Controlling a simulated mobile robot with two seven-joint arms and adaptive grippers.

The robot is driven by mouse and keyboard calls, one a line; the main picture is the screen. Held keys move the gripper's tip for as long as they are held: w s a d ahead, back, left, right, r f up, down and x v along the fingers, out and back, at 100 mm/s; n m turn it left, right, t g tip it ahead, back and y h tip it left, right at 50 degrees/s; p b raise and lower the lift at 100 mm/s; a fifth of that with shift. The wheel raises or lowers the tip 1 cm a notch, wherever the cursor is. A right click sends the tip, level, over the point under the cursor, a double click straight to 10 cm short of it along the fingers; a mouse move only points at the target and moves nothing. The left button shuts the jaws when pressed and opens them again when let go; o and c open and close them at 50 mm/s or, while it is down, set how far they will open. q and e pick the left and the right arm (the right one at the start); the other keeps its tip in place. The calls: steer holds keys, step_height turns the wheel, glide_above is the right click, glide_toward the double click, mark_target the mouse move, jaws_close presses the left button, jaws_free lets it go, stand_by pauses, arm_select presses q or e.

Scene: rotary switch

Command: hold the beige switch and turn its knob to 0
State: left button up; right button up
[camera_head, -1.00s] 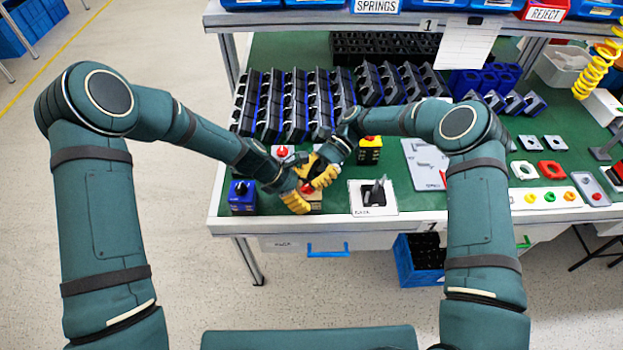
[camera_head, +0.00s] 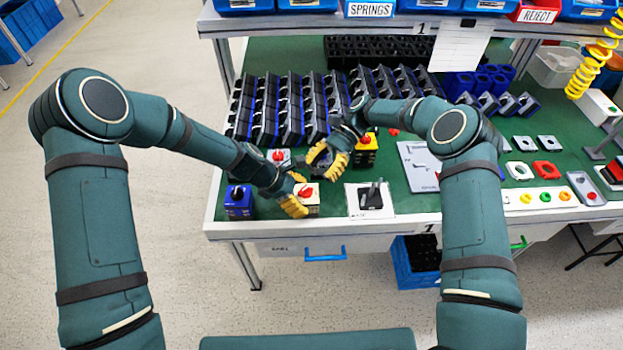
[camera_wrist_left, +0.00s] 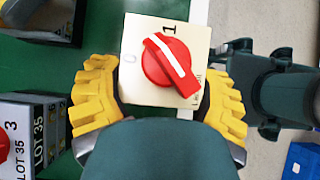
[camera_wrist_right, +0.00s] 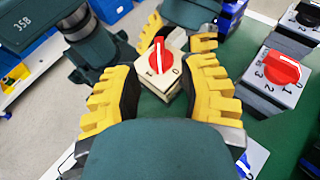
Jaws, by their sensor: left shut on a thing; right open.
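The beige switch (camera_head: 308,205) stands near the bench's front edge, with a red knob (camera_wrist_left: 171,61) on its top face. My left gripper (camera_head: 300,192) is shut on its sides, and the yellow fingers flank it in the left wrist view. There the white line on the knob slants to the upper left, apparently between the 0 mark (camera_wrist_left: 128,59) and the 1 mark (camera_wrist_left: 169,30). My right gripper (camera_head: 327,157) is open and empty, behind and right of the switch. In the right wrist view the beige switch (camera_wrist_right: 158,79) shows beyond and between its fingers, apart from them.
A blue switch (camera_head: 239,203) stands left of the beige one. A yellow switch (camera_head: 366,149) and a grey-white switch (camera_head: 279,157) stand behind. A white plate with a dark lever part (camera_head: 371,198) lies to the right. Rows of dark switches (camera_head: 290,108) fill the back.

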steer(key=shift+v, duration=1.45)
steer(key=shift+o, duration=0.8)
steer(key=m+t+y, duration=0.3)
steer(key=m+t, duration=0.2)
glide_toward(305, 188)
steer(key=x, duration=0.8)
steer(key=shift+a+f, duration=0.15)
steer(key=shift+a, duration=0.2)
